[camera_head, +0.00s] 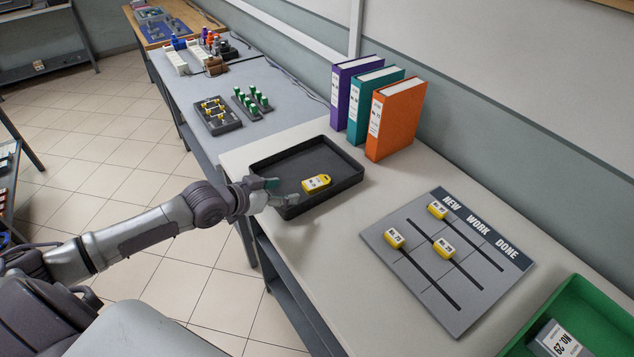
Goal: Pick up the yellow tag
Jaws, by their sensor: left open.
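A yellow tag (316,183) with a white label lies flat in a black tray (345,187) on the pale table. My left gripper (284,191) is open at the tray's left side, its fingers pointing toward the tag. It appears to be over or near the tray's near-left rim, and a gap shows between it and the tag. Nothing is between its fingers. My right gripper does not show in the head view.
Purple, teal and orange binders (396,118) stand behind the tray. A grey board (466,300) with several yellow pieces lies to the right, before a green bin (583,290). A further table (284,108) holds small racks. Clear table lies between tray and board.

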